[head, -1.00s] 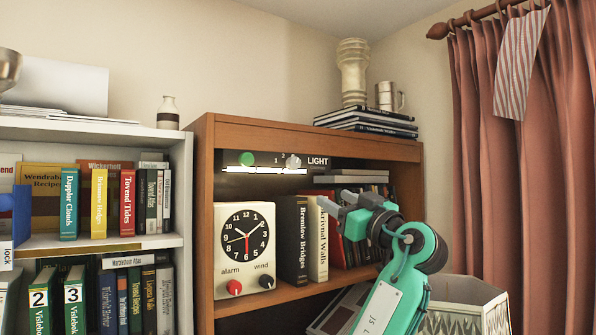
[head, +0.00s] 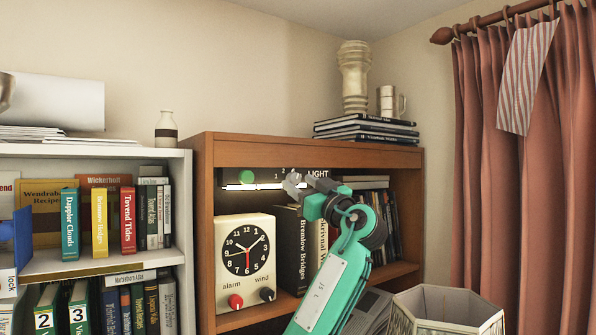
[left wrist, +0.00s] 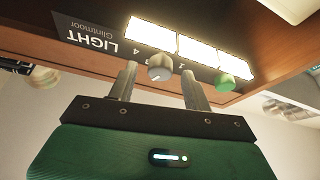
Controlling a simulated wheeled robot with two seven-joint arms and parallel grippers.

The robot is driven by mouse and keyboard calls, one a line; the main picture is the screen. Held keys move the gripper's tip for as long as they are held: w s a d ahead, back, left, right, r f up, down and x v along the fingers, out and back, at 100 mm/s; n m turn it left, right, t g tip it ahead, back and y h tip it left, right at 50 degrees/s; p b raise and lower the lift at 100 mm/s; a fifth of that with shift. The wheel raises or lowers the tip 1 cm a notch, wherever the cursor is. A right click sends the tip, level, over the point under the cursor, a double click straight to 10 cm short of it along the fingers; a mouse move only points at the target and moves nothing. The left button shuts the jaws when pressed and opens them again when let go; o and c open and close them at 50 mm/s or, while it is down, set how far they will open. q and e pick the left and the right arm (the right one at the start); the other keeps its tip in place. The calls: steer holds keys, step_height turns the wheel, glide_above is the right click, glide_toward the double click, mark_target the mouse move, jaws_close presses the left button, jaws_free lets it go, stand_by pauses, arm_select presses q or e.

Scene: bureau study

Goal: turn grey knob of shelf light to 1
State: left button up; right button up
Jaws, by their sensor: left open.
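The shelf light is a dark panel under the top of the brown bookcase, marked LIGHT, with a lit white strip (head: 252,186). It has a green knob (head: 247,176) at its left; this green knob also shows in the left wrist view (left wrist: 225,81). The grey knob (left wrist: 161,67) sits beside the panel's numbers in the left wrist view, where its setting is hard to read. My left gripper (head: 301,182) is open at the panel. In the left wrist view its two fingers appear on either side of the grey knob; contact is not clear. My right gripper is not in view.
Below the light stand a white clock (head: 246,262) with red and black knobs and upright books (head: 292,250). Books, a vase (head: 354,80) and a metal mug (head: 388,101) stand on top. A white bookcase (head: 95,153) is at left, a lampshade (head: 447,306) at lower right.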

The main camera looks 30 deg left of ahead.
arm_select(q)
steer(key=shift+p+x, duration=0.35)
steer(key=shift+x, duration=0.6)
